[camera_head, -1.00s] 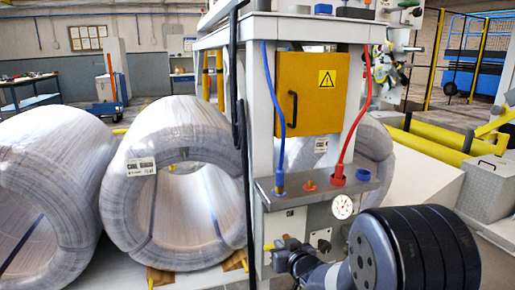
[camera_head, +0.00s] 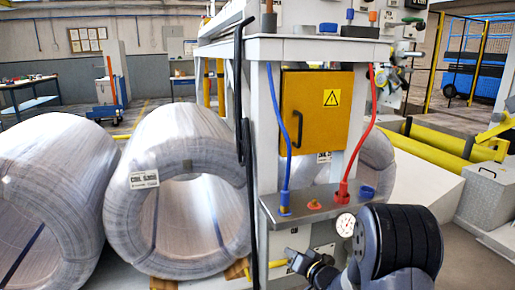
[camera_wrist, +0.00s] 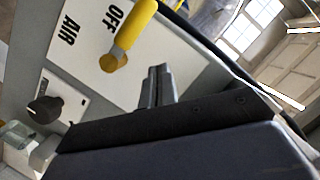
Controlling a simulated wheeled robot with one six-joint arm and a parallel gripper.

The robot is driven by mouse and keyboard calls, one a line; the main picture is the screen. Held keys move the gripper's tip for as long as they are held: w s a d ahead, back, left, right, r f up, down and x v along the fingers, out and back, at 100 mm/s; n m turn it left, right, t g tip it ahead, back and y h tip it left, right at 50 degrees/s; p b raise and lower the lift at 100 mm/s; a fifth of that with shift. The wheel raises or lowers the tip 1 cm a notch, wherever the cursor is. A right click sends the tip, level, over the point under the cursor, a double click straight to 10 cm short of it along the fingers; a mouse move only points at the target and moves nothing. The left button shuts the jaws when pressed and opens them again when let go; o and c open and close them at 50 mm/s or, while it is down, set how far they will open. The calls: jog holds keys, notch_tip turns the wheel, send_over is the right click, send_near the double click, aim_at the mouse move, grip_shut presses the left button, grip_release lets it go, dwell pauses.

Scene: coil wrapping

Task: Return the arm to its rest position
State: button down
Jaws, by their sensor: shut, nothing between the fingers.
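My gripper (camera_head: 292,258) is at the lower middle of the head view, in front of the machine's lower panel. In the wrist view its two dark fingers (camera_wrist: 157,72) are together with nothing between them. A yellow valve handle (camera_wrist: 132,36) on the panel lies beyond and left of the fingers, apart from them in the picture. The panel beside the handle reads "AIR" and "OFF". A black knob (camera_wrist: 43,109) is lower left in the wrist view. My dark arm joint partly hides the panel in the head view.
The machine's grey shelf (camera_head: 325,208) stands over the gripper, with a blue hose (camera_head: 270,130), a red hose (camera_head: 366,135) and a pressure gauge (camera_head: 346,225). Wrapped coils (camera_head: 150,200) lie to the left. A yellow cabinet (camera_head: 315,108) is above. Grey floor (camera_head: 470,255) is open at right.

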jog(key=d+m+y, duration=0.1)
jog(key=m, duration=0.1)
jog(key=w+d+m+y, duration=0.1)
jog(key=d+m, duration=0.1)
jog(key=m, duration=0.1)
jog(key=d+m+y+p, duration=0.1)
jog(key=d+m, duration=0.1)
jog(key=m, duration=0.1)
jog(key=shift+w+t, duration=0.15)
jog(key=shift+t, duration=0.25)
jog(key=shift+r, duration=0.1)
dwell(0.4)
